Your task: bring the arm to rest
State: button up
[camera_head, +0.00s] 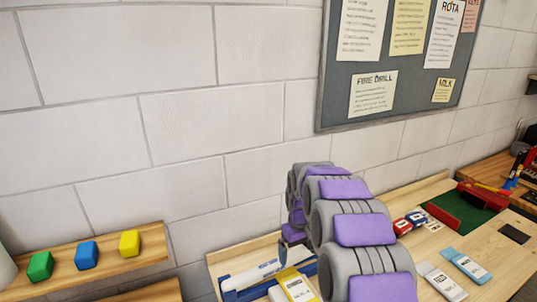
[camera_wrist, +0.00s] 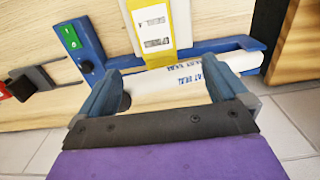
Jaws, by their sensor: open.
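My gripper (camera_wrist: 160,78) shows in the wrist view with its two blue-grey fingers spread apart. A white roll with blue lettering (camera_wrist: 185,82) lies across the gap between the fingers; I cannot tell whether they touch it. The roll rests at a blue holder (camera_wrist: 252,60) on the wooden bench. The white roll (camera_head: 252,274) shows left of the arm in that view.
A yellow-and-white packet (camera_head: 298,287) lies close to the roll. Right of the arm are small red and blue boxes (camera_head: 408,224), a green mat (camera_head: 468,212) and flat packets (camera_head: 465,265). Green, blue and yellow blocks (camera_head: 86,256) stand on a shelf at left. A wall rises behind.

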jog(key=s+d+r+m+g+b, duration=0.1)
jog(key=s+r, duration=0.3)
jog(key=s, duration=0.6)
jog(key=s+d+r+m+b, duration=0.1)
jog(key=s+r, duration=0.2)
jog(key=s, duration=0.8)
jog(key=s+f+m+b, duration=0.1)
jog(key=s+f+m, duration=0.1)
jog(key=s, duration=2)
jog(key=shift+s+d+g, duration=0.3)
jog(key=shift+d+g, duration=0.1)
jog(key=shift+d, duration=0.05)
